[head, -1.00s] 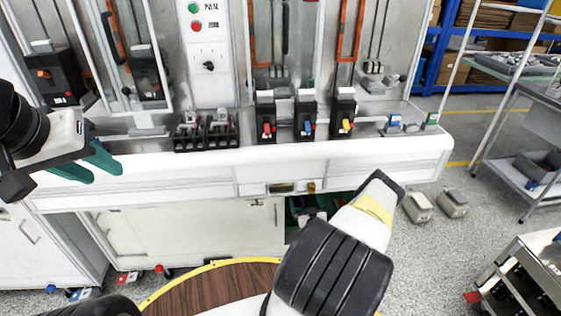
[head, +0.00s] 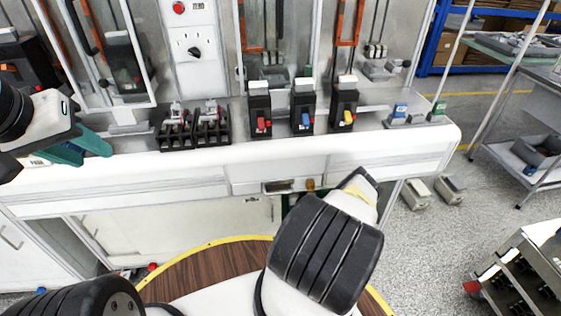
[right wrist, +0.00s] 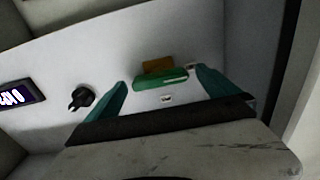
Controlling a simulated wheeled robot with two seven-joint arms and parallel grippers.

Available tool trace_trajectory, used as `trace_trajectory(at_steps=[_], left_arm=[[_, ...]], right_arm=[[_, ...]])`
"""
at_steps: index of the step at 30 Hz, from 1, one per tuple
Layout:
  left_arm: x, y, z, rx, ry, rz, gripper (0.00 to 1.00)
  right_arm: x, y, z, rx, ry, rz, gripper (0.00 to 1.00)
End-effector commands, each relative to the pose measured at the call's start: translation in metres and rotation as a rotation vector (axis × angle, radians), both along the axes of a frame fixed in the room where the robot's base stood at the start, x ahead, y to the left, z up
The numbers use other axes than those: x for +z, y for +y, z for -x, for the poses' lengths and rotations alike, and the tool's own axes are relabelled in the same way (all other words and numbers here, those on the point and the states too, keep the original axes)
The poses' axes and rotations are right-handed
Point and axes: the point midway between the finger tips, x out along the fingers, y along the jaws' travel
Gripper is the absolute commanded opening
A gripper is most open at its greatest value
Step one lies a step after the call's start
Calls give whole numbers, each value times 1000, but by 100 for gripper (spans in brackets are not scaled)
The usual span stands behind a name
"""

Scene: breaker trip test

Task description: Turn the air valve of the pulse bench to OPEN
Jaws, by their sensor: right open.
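In the head view a small yellow-brass fitting (head: 310,184), which looks like the air valve, sits on the bench front beside a small display (head: 277,187). In the right wrist view an orange part (right wrist: 158,65) and a green bar-like part (right wrist: 160,79) show on the white panel. I cannot tell the valve's setting. My right gripper (right wrist: 163,84) is open, its teal fingers on either side of the green part, with nothing visibly gripped. In the head view its fingers are hidden by my arm. My left gripper (head: 80,148) is open and empty at the bench's left.
Breakers with red (head: 260,108), blue (head: 303,107) and yellow (head: 344,104) levers stand on the bench top.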

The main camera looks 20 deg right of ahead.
Motion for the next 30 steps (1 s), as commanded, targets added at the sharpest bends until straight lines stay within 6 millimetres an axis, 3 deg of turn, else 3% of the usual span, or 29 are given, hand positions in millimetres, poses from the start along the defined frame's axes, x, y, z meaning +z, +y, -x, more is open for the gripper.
trace_trajectory(at_steps=[11,18,21,30], left_arm=[[0,0,0,0,0,0,36],[0,0,0,0,0,0,36],[0,0,0,0,0,0,36],[0,0,0,0,0,0,36]], right_arm=[[0,-2,-8,0,1,-1,99],[0,-2,-8,0,1,-1,52],[0,-2,-8,0,1,-1,37],[0,-2,-8,0,-11,-45,37]])
